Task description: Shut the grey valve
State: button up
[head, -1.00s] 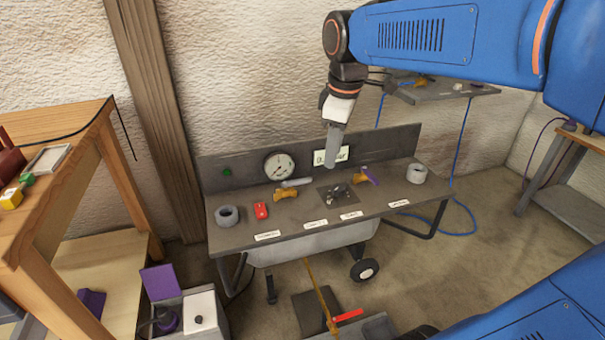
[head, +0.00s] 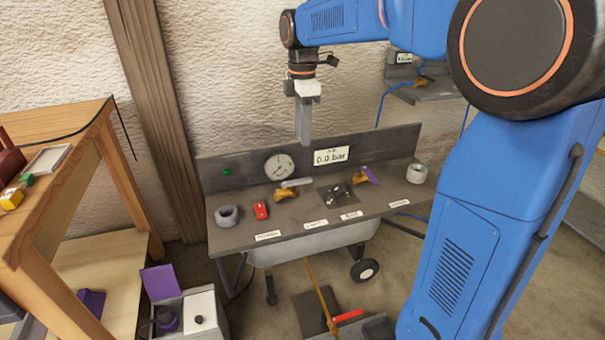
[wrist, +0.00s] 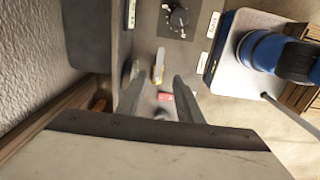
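The grey valve has a brass body (head: 284,195) and a grey lever (head: 297,183). It sits on the dark bench panel, left of centre, and its lever points right, roughly along the bench's length. In the wrist view its grey lever (wrist: 160,55) shows beyond the fingertips. My gripper (head: 303,141) hangs fingers down above the bench, in front of the back board and apart from the valve. In the wrist view my gripper's fingers (wrist: 158,90) stand apart with nothing held between them.
A purple-handled valve (head: 368,175) sits further right, past a plate with a knob (head: 340,194). A gauge (head: 279,167) and a display (head: 331,156) reading 0.0 bar are behind. A wooden table (head: 75,135) stands left.

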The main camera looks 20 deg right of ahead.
aim_at(302, 180)
notch_tip(302, 180, down, 14)
jog(key=shift+f, duration=0.1)
dwell(0.4)
grip_shut()
